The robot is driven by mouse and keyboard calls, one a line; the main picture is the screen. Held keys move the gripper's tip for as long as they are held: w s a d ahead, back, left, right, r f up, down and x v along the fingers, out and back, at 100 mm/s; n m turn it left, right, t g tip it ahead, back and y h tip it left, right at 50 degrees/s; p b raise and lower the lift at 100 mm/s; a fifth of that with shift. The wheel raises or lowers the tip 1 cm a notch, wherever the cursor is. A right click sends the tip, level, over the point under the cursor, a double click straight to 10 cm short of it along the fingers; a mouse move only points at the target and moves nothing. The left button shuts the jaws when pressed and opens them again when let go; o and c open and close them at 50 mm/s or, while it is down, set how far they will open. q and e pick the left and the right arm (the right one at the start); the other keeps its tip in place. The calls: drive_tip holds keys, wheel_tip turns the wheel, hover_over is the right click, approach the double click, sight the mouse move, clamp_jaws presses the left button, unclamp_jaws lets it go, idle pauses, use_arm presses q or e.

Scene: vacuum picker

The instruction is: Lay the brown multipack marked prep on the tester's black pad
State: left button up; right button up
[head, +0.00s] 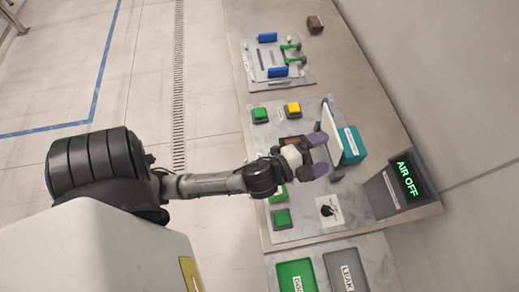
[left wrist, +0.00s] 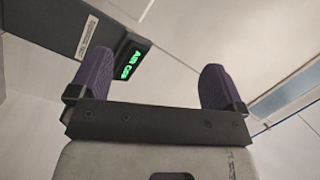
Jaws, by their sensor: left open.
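A small brown box (head: 314,24) sits at the far end of the bench; no marking on it can be read. My left gripper (head: 318,155) is open, with purple fingertips, over the tester panel. In the left wrist view its two fingers (left wrist: 157,82) stand wide apart with nothing between them. A dark, brownish patch (head: 291,141) shows just behind the gripper, partly hidden; I cannot tell whether it is the black pad or a pack. The tester's display (head: 408,178) reads AIR OFF. My right gripper is not in view.
A teal block with a pale upright plate (head: 352,146) stands close right of the gripper. Green and yellow buttons (head: 292,109) and a black knob (head: 327,210) are on the panel. A fixture with blue blocks (head: 279,72) lies beyond. A green tray (head: 297,275) and grey LEAK tray (head: 347,275) are nearest.

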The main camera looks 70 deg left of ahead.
use_arm(q)
drive_tip(key=s+f+n+g, duration=0.2)
drive_tip(key=s+f+g, duration=0.1)
drive_tip(key=f, duration=0.1)
drive_tip(key=s+a+f+n+g+y, duration=0.1)
drive_tip(key=s+f+n+g, duration=0.2)
drive_tip(key=s+a+f+n+g+y, duration=0.1)
drive_tip(key=s+f+n+g, duration=0.1)
drive_tip(key=s+f+n, duration=0.1)
drive_tip(key=shift+s+a+f+g, duration=0.1)
drive_tip(key=shift+s+f+g, duration=0.1)
drive_tip(key=shift+f, duration=0.2)
drive_tip(key=shift+s+f+g, duration=0.1)
drive_tip(key=shift+f+g, duration=0.1)
drive_tip(key=shift+f, duration=0.2)
drive_tip(key=s+d+f+n+g+h, duration=0.1)
drive_tip(key=s+f+g, duration=0.1)
drive_tip(key=s, duration=0.3)
drive_tip(key=s+d+f+n+g, duration=0.1)
drive_tip(key=s+f+g, duration=0.1)
drive_tip(key=s, duration=0.3)
drive_tip(key=shift+f+n+g+h, duration=0.3)
drive_tip(key=shift+n+g+h, duration=0.1)
drive_tip(key=shift+g, duration=0.5)
